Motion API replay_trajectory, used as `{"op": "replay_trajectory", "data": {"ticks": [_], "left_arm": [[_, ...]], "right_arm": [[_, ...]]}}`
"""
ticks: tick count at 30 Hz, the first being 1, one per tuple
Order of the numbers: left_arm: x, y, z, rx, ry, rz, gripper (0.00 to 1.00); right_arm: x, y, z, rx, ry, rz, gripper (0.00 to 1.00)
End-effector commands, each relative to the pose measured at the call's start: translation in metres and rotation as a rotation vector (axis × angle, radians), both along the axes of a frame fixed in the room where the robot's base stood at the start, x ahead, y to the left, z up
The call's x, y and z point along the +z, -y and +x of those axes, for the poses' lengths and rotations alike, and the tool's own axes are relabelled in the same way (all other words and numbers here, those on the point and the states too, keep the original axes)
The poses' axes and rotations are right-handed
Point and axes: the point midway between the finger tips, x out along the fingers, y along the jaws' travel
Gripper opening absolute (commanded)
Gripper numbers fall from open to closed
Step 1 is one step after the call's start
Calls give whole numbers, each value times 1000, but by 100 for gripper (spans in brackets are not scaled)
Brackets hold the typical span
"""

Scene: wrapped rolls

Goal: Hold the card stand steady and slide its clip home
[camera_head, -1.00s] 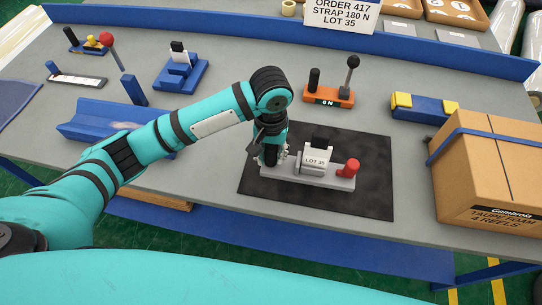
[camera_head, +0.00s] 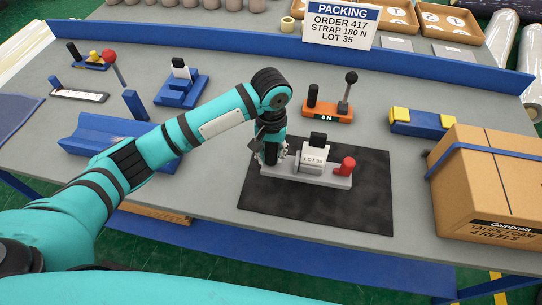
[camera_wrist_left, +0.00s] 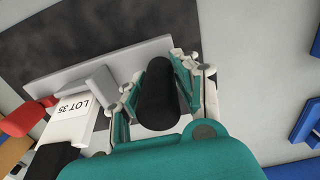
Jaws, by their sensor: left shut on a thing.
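The card stand (camera_head: 325,179) has a long grey base, a white block with a card reading LOT 35 (camera_head: 313,160), a black piece on top (camera_head: 318,139) and a red knob (camera_head: 346,165) at its right end. It is over the dark mat (camera_head: 320,215); I cannot tell whether it touches it. My left gripper (camera_head: 272,160) is at the base's left end. In the left wrist view its fingers (camera_wrist_left: 155,100) are shut around a black upright post (camera_wrist_left: 158,95), which the gripper mostly hides in the head view. My right gripper is not in view.
A cardboard box (camera_head: 485,190) stands to the right. An orange switch box with a lever (camera_head: 328,110) and a blue block with yellow ends (camera_head: 420,122) are behind the mat. A blue channel (camera_head: 95,140) lies under my left arm. The mat's front part is clear.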

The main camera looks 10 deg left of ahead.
Motion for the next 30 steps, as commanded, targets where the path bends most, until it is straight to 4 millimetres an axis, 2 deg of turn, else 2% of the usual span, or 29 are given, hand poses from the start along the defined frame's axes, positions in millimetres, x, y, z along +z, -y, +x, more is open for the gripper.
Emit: {"op": "replay_trajectory", "data": {"ticks": [7,20,30], "left_arm": [[1,-1,9,-1,2,-3,0],[0,-1,10,-1,1,-2,0],[-9,-1,10,-1,1,-2,0]], "right_arm": [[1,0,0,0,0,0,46],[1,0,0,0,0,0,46],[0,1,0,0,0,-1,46]]}}
